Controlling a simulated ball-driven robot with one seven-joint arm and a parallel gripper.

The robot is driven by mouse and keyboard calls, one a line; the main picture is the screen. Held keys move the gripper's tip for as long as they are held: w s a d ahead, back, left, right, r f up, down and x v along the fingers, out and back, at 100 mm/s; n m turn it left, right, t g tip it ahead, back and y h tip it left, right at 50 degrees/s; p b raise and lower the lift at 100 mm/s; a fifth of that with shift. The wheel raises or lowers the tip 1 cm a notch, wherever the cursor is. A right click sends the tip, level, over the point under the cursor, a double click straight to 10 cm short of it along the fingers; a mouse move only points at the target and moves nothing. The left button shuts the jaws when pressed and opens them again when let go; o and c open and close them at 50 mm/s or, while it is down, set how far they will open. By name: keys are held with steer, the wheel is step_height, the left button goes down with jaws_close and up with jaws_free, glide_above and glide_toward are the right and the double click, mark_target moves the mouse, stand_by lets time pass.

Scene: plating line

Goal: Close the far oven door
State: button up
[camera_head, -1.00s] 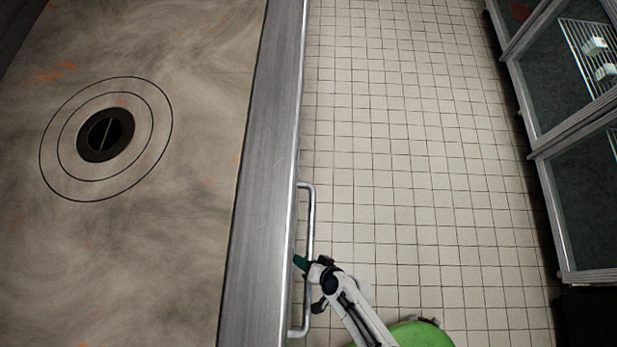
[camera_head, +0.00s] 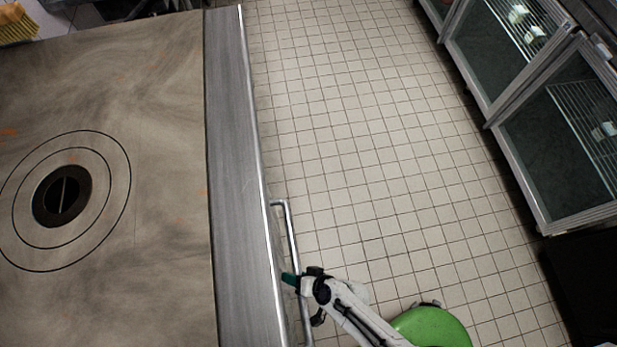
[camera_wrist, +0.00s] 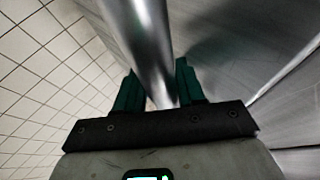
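A metal bar handle (camera_head: 290,240) runs along the front edge of the steel cooktop unit (camera_head: 165,150) in the head view. My gripper (camera_head: 290,279) is at this handle, with its green fingertips reaching to the unit's edge. In the wrist view, the bar (camera_wrist: 145,45) passes between the two green fingers (camera_wrist: 158,90) and fills the gap between them; the gripper looks shut on it. A grey metal panel (camera_wrist: 240,60) lies to the right of the bar. The oven door's face is hidden from above in the head view, so its angle cannot be told.
Tiled floor (camera_head: 370,130) lies clear to the right of the cooktop unit. Glass-fronted cabinets (camera_head: 560,140) with wire shelves line the right side. A yellow item (camera_head: 14,24) shows at the top left, behind the cooktop.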

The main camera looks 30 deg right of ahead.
steer(key=shift+w+a+r, duration=0.2)
steer(key=shift+a+r, duration=0.1)
steer(key=shift+a, duration=0.05)
steer(key=p+v, duration=0.1)
steer(key=v, duration=1)
steer(key=shift+s+d+f, duration=0.15)
steer(key=shift+d+f, duration=0.1)
steer(key=shift+f, duration=0.1)
